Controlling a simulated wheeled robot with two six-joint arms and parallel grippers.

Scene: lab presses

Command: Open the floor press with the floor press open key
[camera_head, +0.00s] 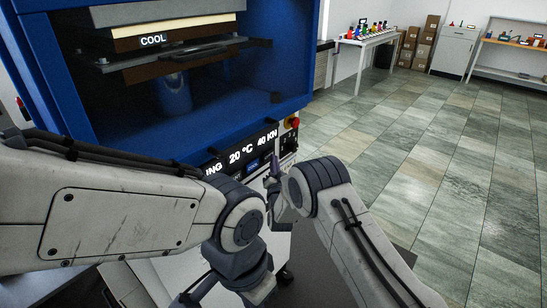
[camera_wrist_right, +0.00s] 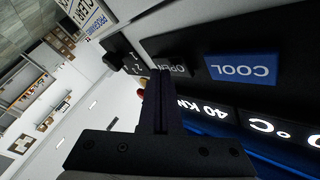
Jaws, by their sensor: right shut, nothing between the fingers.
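The blue floor press (camera_head: 285,55) stands in front of me, its dark interior open to the front between upper and lower parts. Its lower panel display (camera_head: 240,156) reads 20 °C and 40 KN. My right gripper (camera_head: 274,168) is at this panel, its fingers shut and empty. In the right wrist view its fingertips (camera_wrist_right: 162,74) are at the dark key labelled OPEN (camera_wrist_right: 180,68), partly covering it. I cannot tell whether they touch it. The blue COOL key (camera_wrist_right: 241,69) is beside it.
A red knob (camera_head: 292,122) sits at the panel's right end. A white table (camera_head: 368,42) with colourful items, brown boxes (camera_head: 421,40) and a cabinet (camera_head: 452,50) stand at the back. The tiled floor (camera_head: 440,150) on the right is clear.

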